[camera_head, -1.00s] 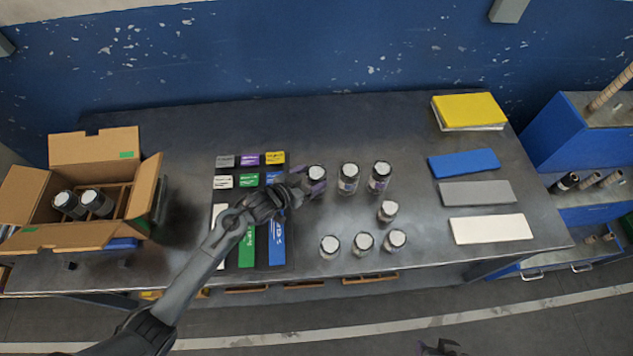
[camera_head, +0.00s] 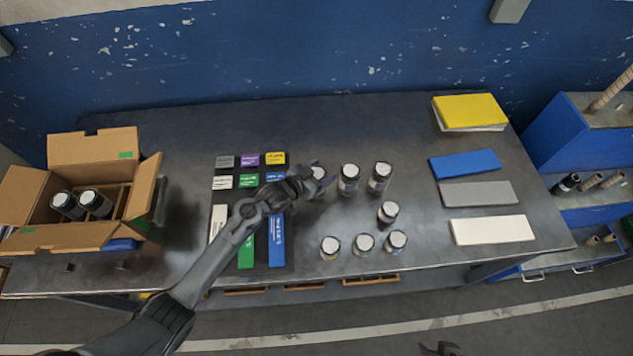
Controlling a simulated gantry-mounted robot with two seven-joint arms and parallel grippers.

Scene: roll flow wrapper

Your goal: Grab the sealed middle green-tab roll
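Several dark rolls with white tops stand upright on the grey table. The back row has a left roll (camera_head: 319,173), a middle roll (camera_head: 348,180) and a right roll (camera_head: 380,178). One roll (camera_head: 388,213) stands alone in front of them. The front row has a left (camera_head: 330,247), middle (camera_head: 364,243) and right roll (camera_head: 395,242). No green tab can be made out on any roll. My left gripper (camera_head: 314,176) is at the back-left roll and partly hides it; its finger opening is unclear. The tip of my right gripper (camera_head: 440,350) shows at the bottom edge.
An open cardboard box (camera_head: 95,147) with two rolls in it stands at the left. Coloured label cards (camera_head: 249,160) lie beneath and beside my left arm. Blue (camera_head: 464,163), grey (camera_head: 478,193) and white (camera_head: 491,229) slabs lie at the right. The table's right middle is clear.

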